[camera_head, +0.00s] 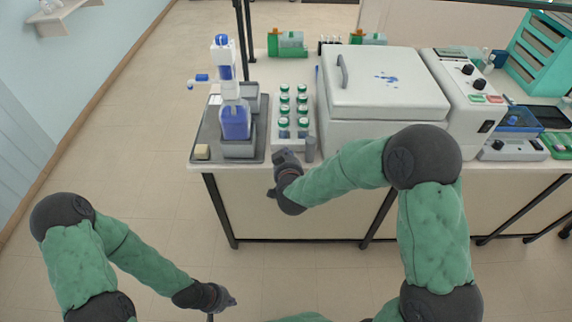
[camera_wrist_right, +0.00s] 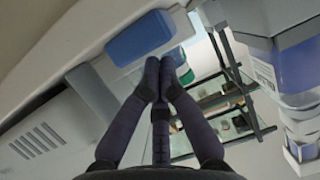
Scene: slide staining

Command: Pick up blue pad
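The blue pad (camera_wrist_right: 140,37) shows in the right wrist view as a rounded block against a pale surface, just beyond and left of my right fingertips. It looks apart from them. My right gripper (camera_wrist_right: 160,75) has its fingers together with nothing seen between them. In the head view my right gripper (camera_head: 280,172) is at the table's front edge, by the white bottle rack (camera_head: 286,148). I cannot clearly make out the pad there; a thin blue strip (camera_head: 317,76) shows between rack and white box. My left gripper (camera_head: 220,297) hangs low at bottom left, away from the table; its fingers are unclear.
A bottle with blue liquid (camera_head: 235,120) stands on a grey tray (camera_head: 210,133), with a beige block (camera_head: 202,152) at its front corner. A large white lidded box (camera_head: 375,85) stands right of the rack. A small grey cylinder (camera_head: 310,149) stands beside my right gripper.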

